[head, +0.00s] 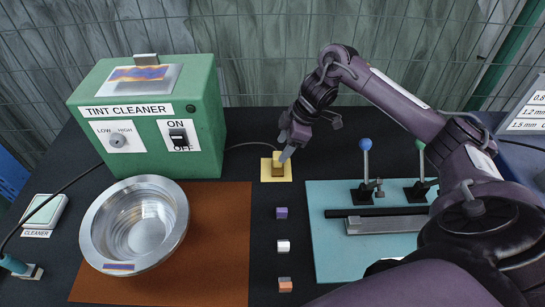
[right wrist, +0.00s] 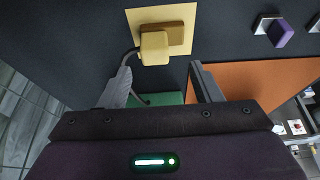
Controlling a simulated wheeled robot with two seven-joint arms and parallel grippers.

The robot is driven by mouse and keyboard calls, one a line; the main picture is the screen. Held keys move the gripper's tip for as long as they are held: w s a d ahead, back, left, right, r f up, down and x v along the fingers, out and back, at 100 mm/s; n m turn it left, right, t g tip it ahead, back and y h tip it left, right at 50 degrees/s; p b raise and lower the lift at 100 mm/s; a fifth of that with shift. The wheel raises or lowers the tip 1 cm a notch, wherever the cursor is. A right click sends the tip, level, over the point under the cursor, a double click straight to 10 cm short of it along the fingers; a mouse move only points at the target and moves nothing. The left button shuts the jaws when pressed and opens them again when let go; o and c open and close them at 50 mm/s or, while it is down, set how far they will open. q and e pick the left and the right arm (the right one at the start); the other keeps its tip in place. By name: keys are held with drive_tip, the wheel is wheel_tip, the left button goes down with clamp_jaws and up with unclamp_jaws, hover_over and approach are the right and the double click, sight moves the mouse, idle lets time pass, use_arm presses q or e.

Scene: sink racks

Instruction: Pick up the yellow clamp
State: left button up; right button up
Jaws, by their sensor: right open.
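The yellow clamp (head: 277,170) sits on a pale yellow square (head: 267,178) on the dark table in the head view. In the right wrist view the clamp (right wrist: 155,48) shows near the top centre, on the yellow square (right wrist: 137,17). My right gripper (head: 287,153) is right at the clamp in the head view and partly covers it. In the right wrist view my right gripper (right wrist: 161,72) has its fingers apart, with the clamp just beyond the gap between the tips. I cannot tell whether they touch it. My left gripper is not in view.
A green tint cleaner box (head: 150,115) stands to the left, and a metal bowl (head: 135,225) sits on a brown mat (head: 225,240). Purple (head: 282,213), white (head: 283,246) and orange (head: 285,284) clamps lie nearer. Levers (head: 366,165) stand on a teal mat (head: 322,270) at right.

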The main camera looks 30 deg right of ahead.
sight(276, 154)
drive_tip(key=shift+a+f, duration=0.2)
drive_tip(key=shift+f, duration=0.4)
drive_tip(key=x, duration=0.4)
drive_tip(key=shift+w+d+f+p, duration=0.15)
drive_tip(key=shift+w+d+p, duration=0.1)
drive_tip(key=shift+w+p, duration=0.15)
drive_tip(key=shift+f, duration=0.25)
drive_tip(key=c, duration=1.2)
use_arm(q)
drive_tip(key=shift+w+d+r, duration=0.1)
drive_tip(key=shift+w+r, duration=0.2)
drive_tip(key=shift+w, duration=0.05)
use_arm(e)
drive_tip(key=shift+r, duration=0.15)
